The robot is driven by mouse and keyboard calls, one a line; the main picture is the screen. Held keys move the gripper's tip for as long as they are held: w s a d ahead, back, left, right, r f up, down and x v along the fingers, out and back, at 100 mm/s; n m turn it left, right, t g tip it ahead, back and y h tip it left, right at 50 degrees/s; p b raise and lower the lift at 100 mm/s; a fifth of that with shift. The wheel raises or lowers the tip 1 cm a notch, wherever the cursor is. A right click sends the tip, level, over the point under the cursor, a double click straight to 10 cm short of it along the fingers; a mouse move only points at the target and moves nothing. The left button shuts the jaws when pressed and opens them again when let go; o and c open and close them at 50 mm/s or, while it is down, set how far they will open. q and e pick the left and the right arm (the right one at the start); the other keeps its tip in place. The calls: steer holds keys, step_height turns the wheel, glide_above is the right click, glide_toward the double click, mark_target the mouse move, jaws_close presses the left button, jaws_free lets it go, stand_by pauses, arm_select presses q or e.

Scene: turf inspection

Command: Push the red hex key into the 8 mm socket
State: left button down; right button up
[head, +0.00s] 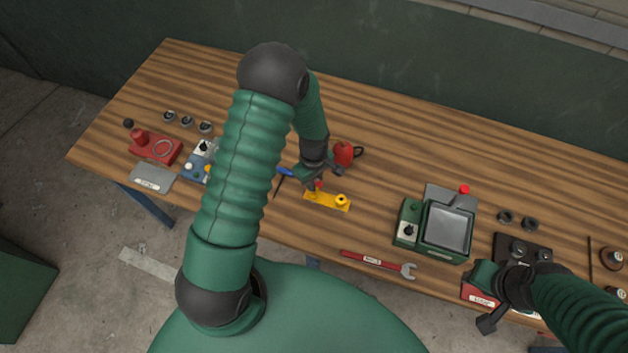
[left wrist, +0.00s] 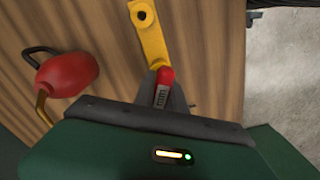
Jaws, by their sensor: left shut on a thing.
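The red hex key (left wrist: 166,77) is in my left gripper (left wrist: 172,92) in the left wrist view, with its red end showing and a small printed label below it. In the head view my left gripper (head: 316,182) is low over the table, shut on the key (head: 319,185). The yellow block (head: 322,200) lies just in front of it, with a round dark-holed socket (head: 340,199) at its right end. The red end is close by the block's other end; I cannot tell whether they touch. My right gripper (head: 488,322) is by the front edge; its jaws are unclear.
A red rounded object (head: 343,152) with a black loop stands just behind my left gripper. A blue-handled tool (head: 284,172) lies to its left. A red wrench (head: 378,264) lies near the front edge. A green box (head: 446,228) stands to the right. The back middle of the table is clear.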

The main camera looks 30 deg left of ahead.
arm_select(q)
steer(key=shift+f, duration=0.4)
steer(key=c, duration=1.3)
jaws_free()
steer(key=shift+r, duration=0.1)
step_height(320, 180, up, 17)
steer(key=b, duration=0.2)
steer(key=shift+f+b, duration=0.2)
steer(key=shift+b, duration=0.2)
